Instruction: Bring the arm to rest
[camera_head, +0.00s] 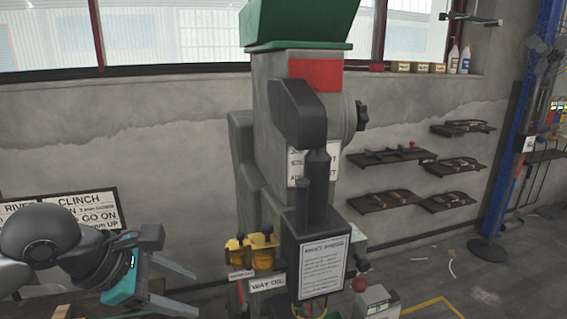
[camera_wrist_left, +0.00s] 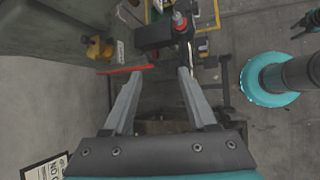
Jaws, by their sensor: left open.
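My left gripper (camera_head: 196,293) reaches in from the lower left in the head view, to the left of the rivet press. Its two grey fingers are apart with nothing between them. They also show spread and empty in the left wrist view (camera_wrist_left: 160,74). The grey rivet press (camera_head: 275,135) stands upright in the middle of the head view, with a green hopper (camera_head: 302,22) on top and a dark ram (camera_head: 318,170) at its front. The gripper appears clear of the press. My right gripper is not seen.
Yellow oil cups (camera_head: 264,250) stick out from the press near the gripper. A sign board (camera_head: 90,208) is behind my arm at the left. Wall shelves (camera_head: 390,157) with tools hang at the right. Open floor (camera_head: 465,265) lies at the right.

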